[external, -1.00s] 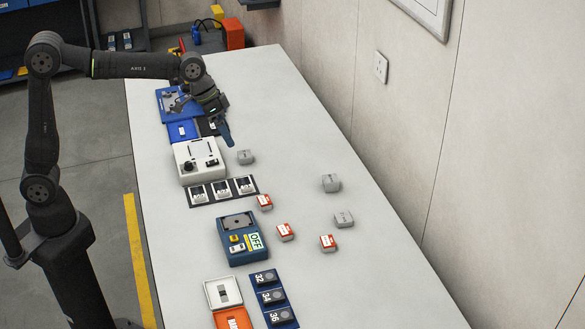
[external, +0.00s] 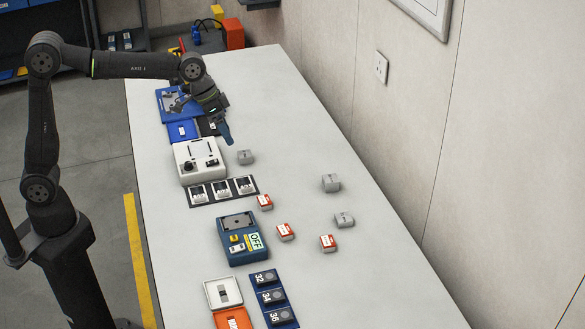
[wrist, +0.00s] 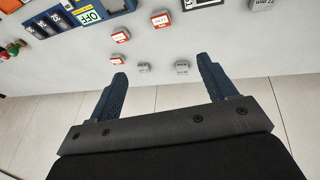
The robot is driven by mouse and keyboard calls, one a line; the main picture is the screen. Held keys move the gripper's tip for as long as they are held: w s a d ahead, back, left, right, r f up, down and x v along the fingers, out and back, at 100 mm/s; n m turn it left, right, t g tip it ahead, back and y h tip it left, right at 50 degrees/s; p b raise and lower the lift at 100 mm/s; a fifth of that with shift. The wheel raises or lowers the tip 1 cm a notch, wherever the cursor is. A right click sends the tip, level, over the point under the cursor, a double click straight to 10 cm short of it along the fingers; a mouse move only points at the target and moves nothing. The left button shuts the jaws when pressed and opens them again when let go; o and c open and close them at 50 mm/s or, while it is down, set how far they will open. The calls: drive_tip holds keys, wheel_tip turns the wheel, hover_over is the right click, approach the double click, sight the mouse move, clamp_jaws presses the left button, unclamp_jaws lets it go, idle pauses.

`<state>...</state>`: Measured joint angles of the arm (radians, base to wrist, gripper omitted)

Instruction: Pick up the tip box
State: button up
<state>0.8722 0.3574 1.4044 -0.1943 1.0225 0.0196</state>
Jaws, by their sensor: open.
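Several small boxes lie on the white bench, and I cannot tell from the pictures which one is the tip box. Three are red and white: one near the black card strip (external: 264,202), one in the middle (external: 285,232), one farther right (external: 327,243). Three are grey: one (external: 246,157) close to my gripper and two (external: 331,183) (external: 344,220) toward the wall. My gripper (external: 226,138) is open and empty above the bench, by the white device. In the wrist view, two grey boxes (wrist: 143,67) (wrist: 182,67) appear between the spread fingers (wrist: 161,68).
A white device (external: 200,160), a black strip with labelled cards (external: 222,190), a blue machine reading OFF (external: 242,240) and a blue numbered rack (external: 272,297) line the bench's left side. Blue trays (external: 182,131) lie behind. The bench's right side is mostly clear, beside the wall.

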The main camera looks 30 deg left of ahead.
drive_tip(key=shift+c, duration=0.2)
drive_tip(key=m+t+h, duration=0.1)
drive_tip(key=m+h, duration=0.1)
drive_tip(key=m, duration=0.2)
hover_over(328, 241)
drive_tip(key=s+a, duration=0.1)
drive_tip(key=a, duration=0.3)
wheel_tip(328, 241, down, 18)
drive_tip(key=shift+d+f, duration=0.1)
drive_tip(key=shift+x, duration=2.85)
drive_tip(key=shift+s, duration=0.1)
drive_tip(key=shift+f, duration=0.1)
drive_tip(key=shift+c, duration=0.2)
drive_tip(key=c, duration=1)
